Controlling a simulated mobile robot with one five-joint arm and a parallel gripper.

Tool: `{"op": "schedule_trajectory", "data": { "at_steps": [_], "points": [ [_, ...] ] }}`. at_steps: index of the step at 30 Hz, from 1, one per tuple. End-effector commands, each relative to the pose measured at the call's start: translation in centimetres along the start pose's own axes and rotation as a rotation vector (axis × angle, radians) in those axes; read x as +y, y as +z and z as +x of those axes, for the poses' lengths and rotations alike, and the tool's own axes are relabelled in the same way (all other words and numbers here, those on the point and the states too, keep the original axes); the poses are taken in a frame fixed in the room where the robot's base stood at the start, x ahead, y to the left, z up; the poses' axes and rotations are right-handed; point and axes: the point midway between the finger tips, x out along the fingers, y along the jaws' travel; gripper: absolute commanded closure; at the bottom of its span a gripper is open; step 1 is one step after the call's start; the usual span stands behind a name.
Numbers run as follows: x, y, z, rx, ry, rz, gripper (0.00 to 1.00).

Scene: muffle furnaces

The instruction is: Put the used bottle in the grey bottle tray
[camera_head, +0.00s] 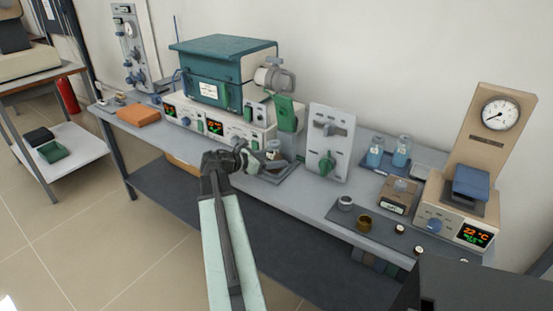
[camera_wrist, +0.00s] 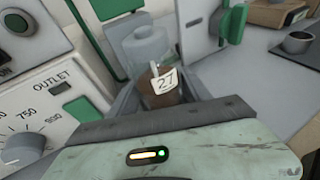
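My gripper (camera_head: 255,158) is over the bench in front of the furnace controls, beside a small bottle (camera_head: 273,149) at a dark grey tray (camera_head: 285,174).
The green furnace (camera_head: 215,72) and its control panel (camera_head: 226,130) stand close behind. A grey upright panel (camera_head: 330,140) is just right of the tray. Two blue-filled bottles (camera_head: 388,152), small cups (camera_head: 364,222) and a gauge instrument (camera_head: 490,130) are farther right.

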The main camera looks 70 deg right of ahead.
Motion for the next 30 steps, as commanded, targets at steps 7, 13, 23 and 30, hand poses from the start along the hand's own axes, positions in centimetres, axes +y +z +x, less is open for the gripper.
{"op": "schedule_trajectory", "data": {
  "at_steps": [7, 13, 23, 30],
  "points": [
    [-0.1, 0.1, 0.1, 0.0, -0.001, 0.0, 0.24],
    [-0.1, 0.2, -0.8, 0.0, -0.001, -0.001, 0.24],
    [0.0, 0.4, -6.8, 0.001, -0.003, -0.001, 0.24],
    [-0.1, 0.2, -7.7, 0.001, -0.006, -0.001, 0.24]
  ]
}}
